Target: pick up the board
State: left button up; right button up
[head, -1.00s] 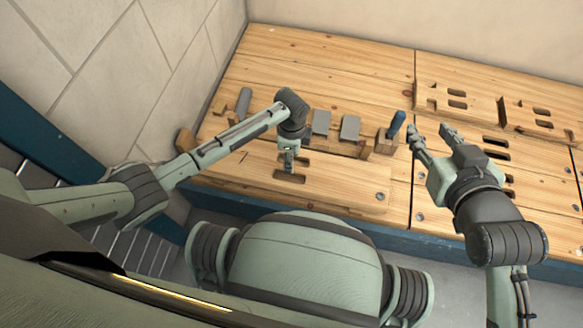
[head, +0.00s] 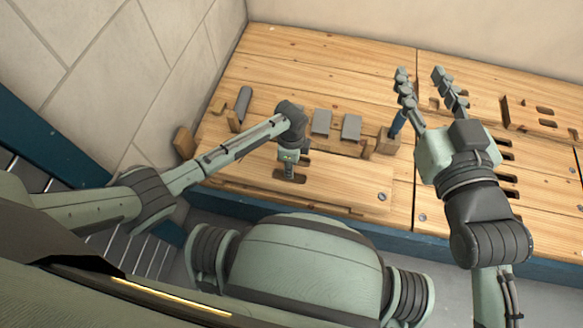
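A light wooden board (head: 345,188) with dark cut-outs and a round metal disc at its right end lies along the front left of the workbench. My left gripper (head: 289,174) points down at the board's dark cut-out near the middle. Its fingertips are small and partly lost against the cut-out, so I cannot tell whether they grip the wood. My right gripper (head: 420,76) is open and empty, with its two fingers spread and pointing to the back of the bench, right of the board.
A grey cylinder (head: 243,103) stands at left. More slotted wooden pieces (head: 540,120) are at right.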

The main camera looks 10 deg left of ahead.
pick_arm(q)
grip_shut()
jog(key=shift+w+r, duration=0.1)
jog(key=shift+r, duration=0.1)
dwell(0.3)
